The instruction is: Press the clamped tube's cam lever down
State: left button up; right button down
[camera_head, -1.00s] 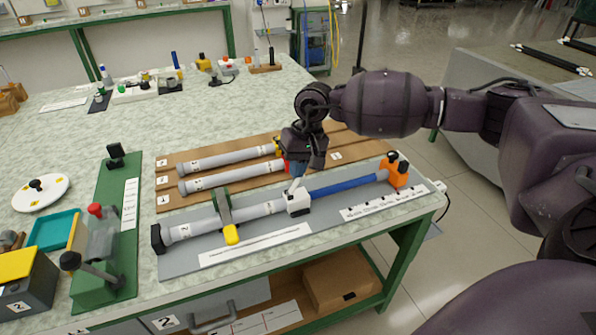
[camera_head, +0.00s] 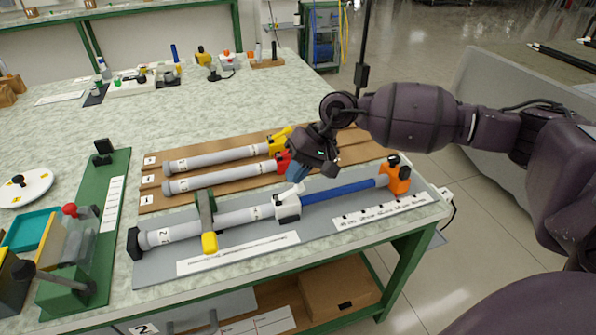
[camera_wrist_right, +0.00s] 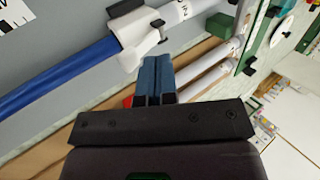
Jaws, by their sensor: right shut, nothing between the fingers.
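The clamped grey tube (camera_head: 240,216) lies on the grey base plate, under a green clamp with a yellow tip (camera_head: 208,241). A white collar block (camera_head: 287,208) sits at its right end, with a blue rod (camera_head: 343,190) running from it to an orange block (camera_head: 396,178). The white cam lever (camera_head: 291,190) slants up from the block's top; it also shows in the right wrist view (camera_wrist_right: 147,49). My right gripper (camera_head: 295,176) is shut and empty, its blue fingertips just above and behind the lever, seemingly apart from it. My left gripper is not in view.
Two grey tubes with yellow (camera_head: 279,139) and red (camera_head: 282,161) ends lie on a brown board (camera_head: 152,199) behind. A green fixture (camera_head: 70,290) stands at left. The bench's front edge is close in front of the base plate.

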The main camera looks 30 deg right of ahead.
aim_at(285, 195)
jog(key=shift+f, duration=0.25)
jog(key=shift+w+a+f, duration=0.15)
jog(key=shift+a, duration=0.45)
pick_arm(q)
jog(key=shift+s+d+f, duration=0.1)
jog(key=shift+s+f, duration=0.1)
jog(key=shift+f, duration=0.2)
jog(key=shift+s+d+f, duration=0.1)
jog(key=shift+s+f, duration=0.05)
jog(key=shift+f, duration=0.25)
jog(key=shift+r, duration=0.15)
